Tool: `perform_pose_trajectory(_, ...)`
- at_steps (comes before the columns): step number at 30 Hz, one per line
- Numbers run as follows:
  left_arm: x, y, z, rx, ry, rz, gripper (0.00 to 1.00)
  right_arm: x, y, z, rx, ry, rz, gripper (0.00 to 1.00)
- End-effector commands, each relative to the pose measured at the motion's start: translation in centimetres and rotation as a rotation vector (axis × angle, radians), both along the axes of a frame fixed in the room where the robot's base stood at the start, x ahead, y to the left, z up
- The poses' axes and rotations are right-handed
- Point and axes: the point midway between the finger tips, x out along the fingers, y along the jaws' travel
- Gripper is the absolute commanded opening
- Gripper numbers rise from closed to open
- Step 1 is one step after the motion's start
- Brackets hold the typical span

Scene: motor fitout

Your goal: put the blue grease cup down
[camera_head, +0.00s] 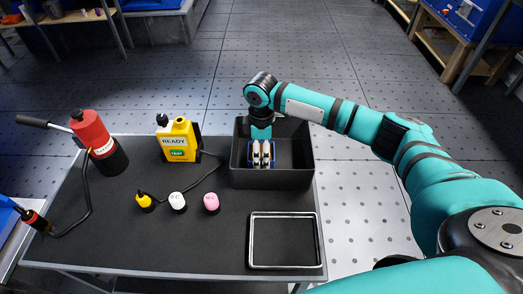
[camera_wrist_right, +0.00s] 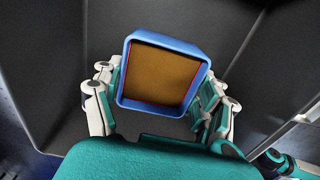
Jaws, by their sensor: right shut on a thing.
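The blue grease cup (camera_wrist_right: 120,85) is a square cup with a blue rim and a brown fill, seen from above in the right wrist view. My right gripper (camera_wrist_right: 163,90) is shut on it, one finger on each side. In the head view my right gripper (camera_head: 261,153) reaches down inside the black bin (camera_head: 270,180), with a bit of the blue cup showing behind the fingers. Whether the cup touches the bin floor cannot be told. My left gripper is not in view.
A black tray with a light rim (camera_head: 285,267) lies in front of the bin. Pink (camera_head: 211,202), white (camera_head: 177,201) and yellow (camera_head: 144,201) small items stand left of it. A yellow tester (camera_head: 178,140) and a red-black tool (camera_head: 95,140) stand further left.

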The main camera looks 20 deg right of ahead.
Motion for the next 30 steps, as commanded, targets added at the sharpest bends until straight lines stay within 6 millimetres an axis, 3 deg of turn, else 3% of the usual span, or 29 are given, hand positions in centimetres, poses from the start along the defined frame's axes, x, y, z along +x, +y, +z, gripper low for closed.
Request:
perform_pose_trajectory(2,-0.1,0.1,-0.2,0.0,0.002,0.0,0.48,0.0,0.0,-0.1,0.0,0.001,0.0,0.41)
perform_pose_trajectory(3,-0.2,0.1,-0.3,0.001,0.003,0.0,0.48,0.0,0.0,-0.2,0.0,0.001,0.0,0.79)
perform_pose_trajectory(8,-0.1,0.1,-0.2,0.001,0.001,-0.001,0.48,0.0,0.0,-0.1,0.0,0.001,0.0,0.98)
perform_pose_trajectory(18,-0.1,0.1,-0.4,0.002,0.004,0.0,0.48,0.0,0.0,0.1,0.0,-0.001,0.0,0.98)
perform_pose_trajectory(20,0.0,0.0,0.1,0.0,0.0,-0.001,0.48,0.1,0.0,0.9,0.0,-0.002,0.0,0.98)
perform_pose_trajectory(30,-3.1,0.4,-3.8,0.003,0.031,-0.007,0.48,0.2,0.0,8.0,0.001,-0.003,0.0,0.98)
